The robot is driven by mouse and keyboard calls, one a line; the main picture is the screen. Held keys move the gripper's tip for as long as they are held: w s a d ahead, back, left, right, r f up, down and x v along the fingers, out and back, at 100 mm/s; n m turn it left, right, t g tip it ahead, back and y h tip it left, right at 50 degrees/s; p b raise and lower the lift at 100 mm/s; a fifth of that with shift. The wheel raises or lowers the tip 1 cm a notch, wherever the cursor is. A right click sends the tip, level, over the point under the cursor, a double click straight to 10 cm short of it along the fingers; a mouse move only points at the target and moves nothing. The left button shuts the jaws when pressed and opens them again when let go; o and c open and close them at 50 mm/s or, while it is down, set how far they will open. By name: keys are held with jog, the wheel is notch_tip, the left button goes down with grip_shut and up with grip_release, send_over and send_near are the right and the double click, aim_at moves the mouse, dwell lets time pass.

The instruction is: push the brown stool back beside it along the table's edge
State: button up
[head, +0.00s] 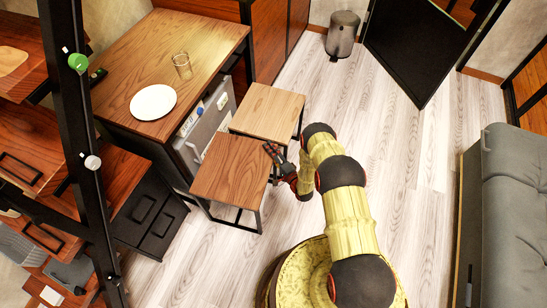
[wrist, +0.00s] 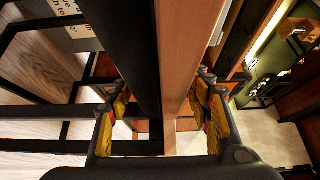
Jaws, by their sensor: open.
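The nearer stool (head: 231,168) has a reddish-brown wooden seat on a black metal frame. A second, lighter brown stool (head: 266,110) stands just behind it. Both stand along the right side of the wooden table (head: 207,45). My gripper (head: 271,152) is at the nearer stool's right edge, near the gap between the stools. In the wrist view my gripper (wrist: 162,122) has its fingers spread apart. A black bar (wrist: 125,45) and a wooden edge (wrist: 178,50) run between and beyond them. I cannot tell whether the fingers touch the stool.
A white plate (head: 153,102) and a glass (head: 182,66) stand on the table. A bin (head: 342,34) stands at the back. A grey sofa (head: 512,210) is at the right. Black drawers (head: 150,212) stand left of the stools.

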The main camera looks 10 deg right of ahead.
jog(key=shift+w+a, duration=0.15)
jog(key=shift+w, duration=0.1)
grip_shut()
dwell(0.8)
dwell(0.5)
